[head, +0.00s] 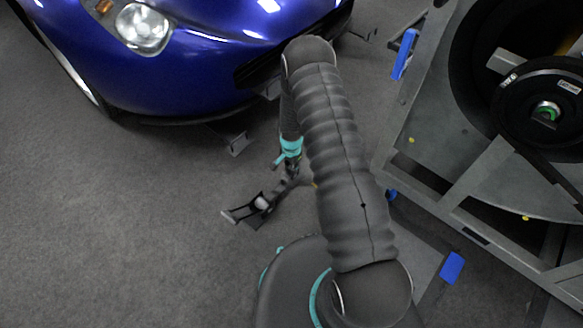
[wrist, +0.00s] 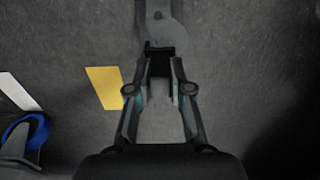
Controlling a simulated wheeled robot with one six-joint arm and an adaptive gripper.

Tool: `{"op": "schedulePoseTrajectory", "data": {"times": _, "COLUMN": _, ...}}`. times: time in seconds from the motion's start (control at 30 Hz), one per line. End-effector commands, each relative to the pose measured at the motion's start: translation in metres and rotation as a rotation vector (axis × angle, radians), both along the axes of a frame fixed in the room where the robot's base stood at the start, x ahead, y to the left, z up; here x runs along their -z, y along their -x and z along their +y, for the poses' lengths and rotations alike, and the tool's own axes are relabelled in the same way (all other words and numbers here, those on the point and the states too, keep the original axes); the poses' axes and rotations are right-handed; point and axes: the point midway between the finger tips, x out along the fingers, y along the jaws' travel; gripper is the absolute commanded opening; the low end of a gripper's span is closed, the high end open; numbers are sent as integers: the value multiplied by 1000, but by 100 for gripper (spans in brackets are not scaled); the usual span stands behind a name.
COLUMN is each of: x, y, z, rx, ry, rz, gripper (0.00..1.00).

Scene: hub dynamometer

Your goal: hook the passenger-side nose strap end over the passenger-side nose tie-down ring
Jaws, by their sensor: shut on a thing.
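My gripper (head: 272,194) hangs low over the floor in front of the blue car's nose (head: 190,90). In the wrist view its fingers (wrist: 160,58) close at their tips on a small dark piece (wrist: 160,47), which I take to be the strap end. A grey strip with a round pad (wrist: 165,30) lies just beyond the fingertips; I cannot tell whether it is the tie-down fitting or touches the held piece. Much of the strap and the floor behind my arm are hidden in the head view. No ring shows clearly.
A grey metal frame with a dark wheel hub (head: 545,110) stands at the right. A small grey bracket (head: 238,143) shows below the car's nose. A yellow floor mark (wrist: 104,87) and a blue wheel (wrist: 28,130) lie left in the wrist view. Floor at left is clear.

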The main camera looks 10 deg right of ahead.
Motion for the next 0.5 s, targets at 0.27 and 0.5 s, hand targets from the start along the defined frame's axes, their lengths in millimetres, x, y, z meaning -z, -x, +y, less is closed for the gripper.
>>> {"op": "schedulePoseTrajectory", "data": {"times": 0.27, "x": -5, "y": 0, "z": 0, "rx": 0, "ry": 0, "rz": 0, "gripper": 0}}
{"op": "schedulePoseTrajectory", "data": {"times": 0.5, "x": -9, "y": 0, "z": 0, "rx": 0, "ry": 0, "rz": 0, "gripper": 0}}
